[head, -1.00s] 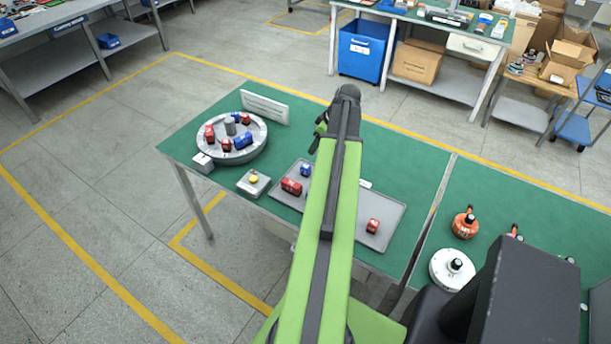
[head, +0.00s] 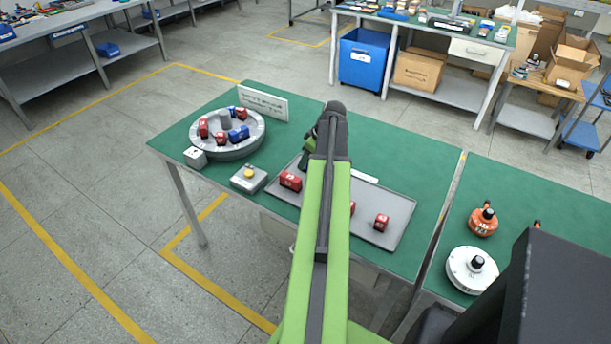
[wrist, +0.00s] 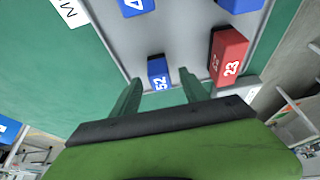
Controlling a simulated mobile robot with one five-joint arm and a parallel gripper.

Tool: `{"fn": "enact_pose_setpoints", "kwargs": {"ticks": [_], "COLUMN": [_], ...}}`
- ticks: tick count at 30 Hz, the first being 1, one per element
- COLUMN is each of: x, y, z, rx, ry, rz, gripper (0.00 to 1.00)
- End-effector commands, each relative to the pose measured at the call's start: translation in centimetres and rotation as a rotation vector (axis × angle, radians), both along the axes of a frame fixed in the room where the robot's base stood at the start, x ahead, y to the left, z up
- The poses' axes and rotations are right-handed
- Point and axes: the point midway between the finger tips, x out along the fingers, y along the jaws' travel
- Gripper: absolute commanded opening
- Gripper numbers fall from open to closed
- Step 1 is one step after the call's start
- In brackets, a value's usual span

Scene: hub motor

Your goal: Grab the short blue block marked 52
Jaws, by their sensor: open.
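The short blue block marked 52 (wrist: 158,70) stands on the grey tray (wrist: 187,62), close to its edge, in the wrist view. My gripper (wrist: 160,77) is open and empty. Its two fingers point toward the block, one to either side of it in the picture; I cannot tell the remaining gap in depth. In the head view my gripper (head: 306,155) is over the back left part of the tray (head: 398,225), and the block is hidden behind it.
A red block marked 23 (wrist: 229,54) stands close to the right finger. Two more blue blocks, one at top left (wrist: 135,7) and one at top right (wrist: 240,4), lie farther off. A round fixture (head: 243,149) with red and blue blocks stands left of the tray.

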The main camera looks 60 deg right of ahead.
Motion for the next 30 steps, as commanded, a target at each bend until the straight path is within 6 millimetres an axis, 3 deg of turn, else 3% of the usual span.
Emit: {"fn": "enact_pose_setpoints", "kwargs": {"ticks": [1, 2, 9, 21, 30], "x": [0.41, 0.53, 0.62, 0.58, 0.57], "y": [-0.02, -0.01, 0.01, 0.0, -0.01], "z": [-1.56, -1.73, -1.38, -1.37, -1.37], "rx": [0.0, 0.0, 0.0, 0.0, 0.0], "ry": [0.0, 0.0, 0.0, 0.0, 0.0], "rz": [0.001, 0.001, 0.0, 0.0, 0.0], "gripper": [0.53, 0.53, 0.53, 0.0, 0.0]}}
